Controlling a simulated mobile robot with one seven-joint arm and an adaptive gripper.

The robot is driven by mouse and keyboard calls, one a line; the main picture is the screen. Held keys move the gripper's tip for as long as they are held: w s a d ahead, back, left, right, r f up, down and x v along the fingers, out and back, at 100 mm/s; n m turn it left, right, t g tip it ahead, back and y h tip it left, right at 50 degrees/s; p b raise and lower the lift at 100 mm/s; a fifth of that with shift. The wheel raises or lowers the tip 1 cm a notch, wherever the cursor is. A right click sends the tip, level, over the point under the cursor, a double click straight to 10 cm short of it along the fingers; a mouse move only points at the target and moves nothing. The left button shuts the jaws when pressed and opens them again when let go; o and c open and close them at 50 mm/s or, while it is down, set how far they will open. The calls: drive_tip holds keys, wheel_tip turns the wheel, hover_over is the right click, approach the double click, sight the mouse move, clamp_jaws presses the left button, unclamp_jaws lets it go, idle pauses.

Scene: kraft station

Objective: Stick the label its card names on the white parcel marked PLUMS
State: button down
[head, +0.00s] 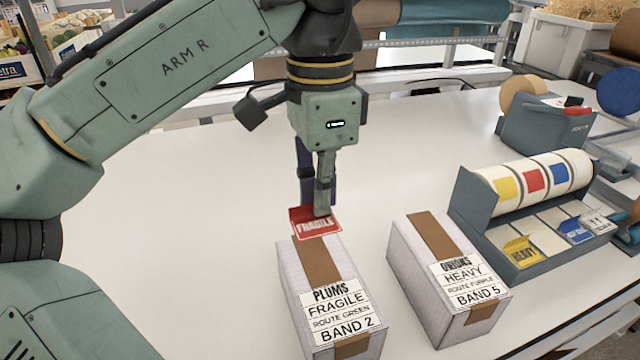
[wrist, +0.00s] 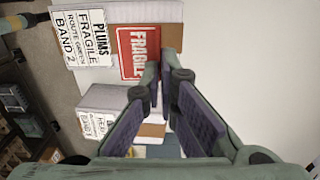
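The white parcel marked PLUMS (head: 297,280) stands at the front centre. Its card (head: 338,311) reads PLUMS, FRAGILE, ROUTE GREEN, BAND 2; a brown tape strip runs along its top. My gripper (head: 318,210) points down at the parcel's far end, shut on the red FRAGILE label (head: 318,226). In the wrist view the label (wrist: 136,52) lies at my fingertips (wrist: 160,68), over the parcel's end away from the card. I cannot tell whether the label touches the parcel top.
A second white parcel (head: 405,255), marked ONIONS, HEAVY, stands close to the right. Behind it a grey label dispenser (head: 475,205) shows a yellow HEAVY label (head: 522,252), a blue label (head: 575,232) and a white one. A tape dispenser (head: 545,125) stands behind. The table's left is clear.

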sight(320, 245)
wheel_tip(320, 245, down, 3)
drive_tip(key=shift+b, duration=0.95)
wheel_tip(320, 245, down, 2)
drive_tip(key=b, duration=0.2)
drive_tip(key=shift+b, duration=0.3)
drive_tip(key=shift+r+p, duration=0.1)
drive_tip(key=shift+p, duration=0.45)
drive_tip(key=shift+f, duration=0.5)
drive_tip(key=c, duration=1.7)
unclamp_jaws()
